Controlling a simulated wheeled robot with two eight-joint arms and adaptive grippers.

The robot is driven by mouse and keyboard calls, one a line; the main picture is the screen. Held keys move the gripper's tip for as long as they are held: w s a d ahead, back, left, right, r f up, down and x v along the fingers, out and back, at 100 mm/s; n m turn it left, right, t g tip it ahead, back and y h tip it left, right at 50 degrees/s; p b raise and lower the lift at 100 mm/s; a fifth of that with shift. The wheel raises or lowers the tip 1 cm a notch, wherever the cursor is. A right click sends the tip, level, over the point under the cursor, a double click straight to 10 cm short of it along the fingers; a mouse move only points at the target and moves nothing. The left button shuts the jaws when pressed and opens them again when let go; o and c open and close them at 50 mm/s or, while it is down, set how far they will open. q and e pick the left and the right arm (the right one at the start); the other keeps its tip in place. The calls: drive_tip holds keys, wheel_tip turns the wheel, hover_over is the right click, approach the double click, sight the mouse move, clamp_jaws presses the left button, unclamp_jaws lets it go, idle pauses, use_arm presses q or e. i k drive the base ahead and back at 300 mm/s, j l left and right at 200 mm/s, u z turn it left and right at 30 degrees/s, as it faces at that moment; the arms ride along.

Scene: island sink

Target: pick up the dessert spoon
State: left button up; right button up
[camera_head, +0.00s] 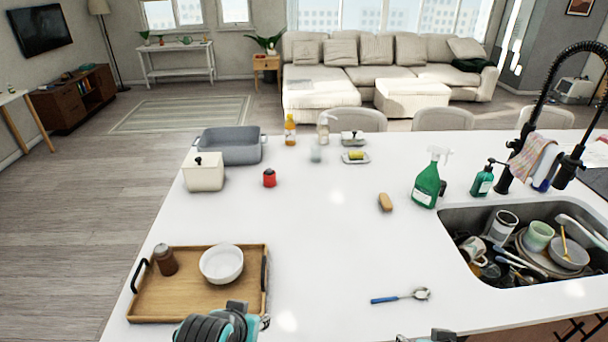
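A spoon (402,296) with a blue handle and a shiny metal bowl lies flat on the white island counter, near its front edge and left of the sink. Its handle points left and its bowl points right. My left gripper (232,326) shows only partly at the bottom edge, in front of the wooden tray and left of the spoon. Its fingers cannot be made out clearly. Only a small dark piece of my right gripper (432,336) shows at the bottom edge, below the spoon. Neither gripper touches the spoon.
A wooden tray (150,305) holds a white bowl (222,264) and a brown shaker (165,260). The sink (455,222) at right is full of dishes. A sponge (385,202) and green spray bottle (427,182) stand farther back. The counter around the spoon is clear.

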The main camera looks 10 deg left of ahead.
sight(421, 291)
drive_tip(key=l+z, duration=0.25)
drive_tip(key=z, duration=0.15)
drive_tip(key=i+l+z, duration=0.1)
drive_tip(key=z, duration=0.3)
drive_tip(key=i+l+z, duration=0.1)
drive_tip(key=l+z, duration=0.3)
drive_tip(key=j, duration=0.1)
